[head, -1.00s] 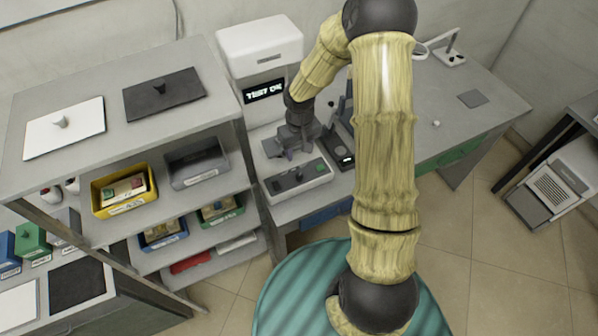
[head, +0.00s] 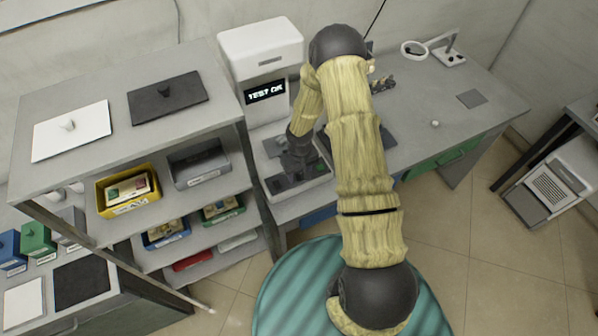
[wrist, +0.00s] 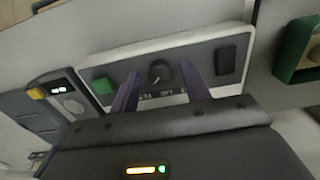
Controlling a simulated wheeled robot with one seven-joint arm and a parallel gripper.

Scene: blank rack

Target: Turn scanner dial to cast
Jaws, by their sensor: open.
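The scanner (head: 258,45) is a white machine with a lit screen (head: 265,91) reading "TEST OK". Its low front panel carries the dial. In the wrist view the round black dial (wrist: 160,72) sits on the grey panel (wrist: 200,62), with small white lettering below it that I cannot read surely. A green button (wrist: 103,86) is left of the dial and a black switch (wrist: 226,60) is right of it. My gripper (wrist: 162,78) is open, its two purple fingers on either side of the dial; contact is not clear. In the head view my gripper (head: 296,170) hides the dial.
A grey shelf rack (head: 225,100) with coloured bins stands close on the left. A small dark device (wrist: 58,103) with a yellow button lies beside the panel in the wrist view. The bench (head: 440,120) to the right is mostly clear, with a ring magnifier (head: 414,48) at the back.

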